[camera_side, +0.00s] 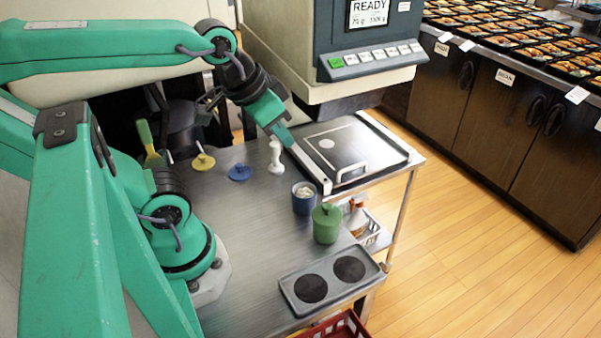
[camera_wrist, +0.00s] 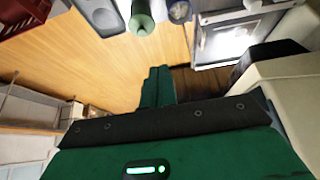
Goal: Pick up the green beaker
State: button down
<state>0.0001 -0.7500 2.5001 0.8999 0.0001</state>
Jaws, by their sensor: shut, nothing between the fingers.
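The green beaker (camera_side: 326,226) stands upright on the metal table, with a green top and a small knob. It also shows at the top edge of the wrist view (camera_wrist: 142,20), partly cut off. My gripper (camera_side: 287,140) is shut and empty, raised above the far part of the table, behind and to the left of the green beaker and apart from it. In the wrist view its green fingers (camera_wrist: 157,85) are together with nothing between them. A blue beaker (camera_side: 304,203) with pale contents stands just behind the green one; it also shows in the wrist view (camera_wrist: 180,11).
A grey tray with two dark round recesses (camera_side: 294,308) lies in front. A red crate (camera_side: 343,327) is at the near edge. A white pawn-shaped piece (camera_side: 276,160), blue lid (camera_side: 240,172) and yellow lid (camera_side: 203,162) stand behind. A dark handled plate (camera_side: 345,150) lies under the machine (camera_side: 340,75).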

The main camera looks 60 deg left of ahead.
jog(key=shift+c, duration=2.3)
grip_release()
jog(key=shift+w, duration=0.1)
jog(key=g, duration=0.3)
send_near(327, 204)
jog(key=f, duration=0.1)
jog(key=w+f+g, duration=0.1)
jog(key=f, duration=0.1)
jog(key=w+f+g, duration=0.1)
jog(key=f, duration=0.1)
jog(key=shift+w+f+n, duration=0.1)
jog(key=shift+f+n, duration=0.15)
jog(key=shift+n, duration=0.05)
jog(key=shift+w+f+g, duration=0.1)
jog(key=shift+f+g, duration=0.2)
jog(key=shift+f, duration=0.05)
jog(key=shift+f, duration=1.3)
